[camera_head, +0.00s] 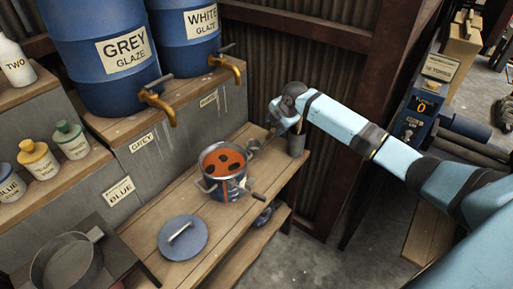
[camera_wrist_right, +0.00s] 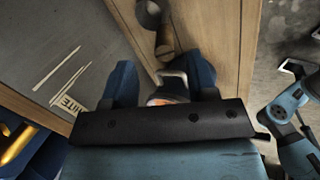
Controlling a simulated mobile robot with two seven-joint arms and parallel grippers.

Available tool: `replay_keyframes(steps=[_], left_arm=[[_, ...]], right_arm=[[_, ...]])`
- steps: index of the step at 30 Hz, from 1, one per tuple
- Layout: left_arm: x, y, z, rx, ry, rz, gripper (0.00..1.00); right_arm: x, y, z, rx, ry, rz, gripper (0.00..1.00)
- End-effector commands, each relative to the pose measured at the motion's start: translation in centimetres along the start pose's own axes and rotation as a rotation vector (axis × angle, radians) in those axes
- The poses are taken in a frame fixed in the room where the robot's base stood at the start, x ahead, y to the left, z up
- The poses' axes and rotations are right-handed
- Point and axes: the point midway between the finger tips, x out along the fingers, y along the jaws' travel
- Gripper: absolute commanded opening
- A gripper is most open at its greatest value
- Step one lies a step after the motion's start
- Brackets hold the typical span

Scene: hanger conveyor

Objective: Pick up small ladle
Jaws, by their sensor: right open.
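The small ladle (camera_head: 253,146) shows as a small dark cup on the wooden bench, just right of the metal pot in the head view. My right gripper (camera_head: 272,129) is above the bench near this cup, and its jaws are small and partly hidden by the wrist. In the wrist view the two blue fingers (camera_wrist_right: 160,84) stand apart. A dark, rounded bowl (camera_wrist_right: 150,13) and a tan cylindrical part (camera_wrist_right: 165,40) lie beyond them; I cannot tell surely whether these are the ladle. I see no thing gripped. My left gripper is not in view.
The metal pot (camera_head: 216,186) with orange contents and a protruding handle stands on the bench (camera_head: 154,213). A blue lid (camera_head: 180,238) lies nearby. A grey cylinder (camera_head: 297,143) stands at the bench's far end. Blue glaze barrels (camera_head: 104,78) with brass taps rise behind.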

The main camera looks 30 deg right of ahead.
Motion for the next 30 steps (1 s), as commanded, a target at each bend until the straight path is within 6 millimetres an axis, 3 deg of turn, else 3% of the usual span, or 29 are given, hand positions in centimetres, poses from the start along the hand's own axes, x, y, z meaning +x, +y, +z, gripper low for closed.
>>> replay_keyframes(steps=[9, 18, 19, 24, 26, 30], left_arm=[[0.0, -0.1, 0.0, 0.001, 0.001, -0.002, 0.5], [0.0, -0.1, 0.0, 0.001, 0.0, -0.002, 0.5], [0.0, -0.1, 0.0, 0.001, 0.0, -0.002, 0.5], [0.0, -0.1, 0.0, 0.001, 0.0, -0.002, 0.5], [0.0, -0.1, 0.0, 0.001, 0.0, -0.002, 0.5], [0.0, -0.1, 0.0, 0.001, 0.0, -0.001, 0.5]], right_arm=[[4.4, -0.5, -0.1, 0.002, 0.001, -0.002, 0.53], [5.0, -0.5, 0.0, 0.0, -0.001, 0.0, 0.53], [5.0, -0.5, 0.0, 0.0, -0.001, 0.0, 0.5], [4.9, -0.5, 0.0, 0.0, -0.001, 0.0, 0.11], [4.9, -0.5, 0.0, 0.0, -0.001, -0.001, 0.0], [4.9, -0.5, 0.0, 0.0, 0.0, 0.001, 0.0]])
